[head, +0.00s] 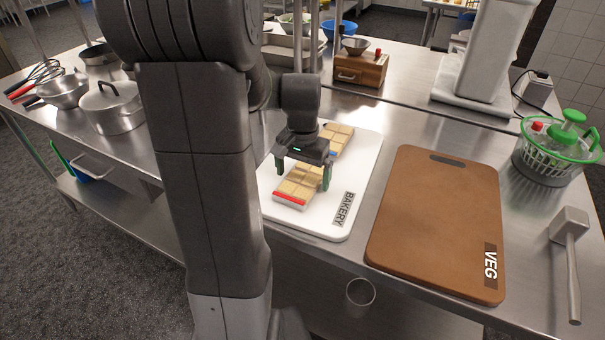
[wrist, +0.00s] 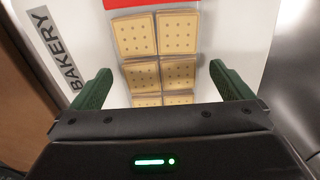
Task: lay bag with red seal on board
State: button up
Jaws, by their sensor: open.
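The bag with the red seal (head: 291,198) is a clear pack of square tan crackers, lying flat on the white board marked BAKERY (head: 338,226). Its crackers (wrist: 135,37) and part of the red seal (wrist: 125,3) show in the wrist view. My gripper (head: 304,177) is open above the bag, with one green finger on each side of it. In the wrist view my gripper (wrist: 160,72) has both fingers apart and the crackers between them. The far end of the bag is hidden by my gripper. A brown board marked VEG (head: 432,215) lies to the right, empty.
More tan crackers (head: 337,134) lie on the white board behind my gripper. A green salad spinner (head: 555,150) and a metal mallet (head: 570,250) are at the right. Pots (head: 113,108) stand at the left. A wooden box (head: 361,72) is at the back.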

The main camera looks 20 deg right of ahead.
aim_at(303, 178)
notch_tip(303, 178, up, 12)
jog(key=shift+f+p, duration=0.15)
jog(key=shift+p, duration=0.15)
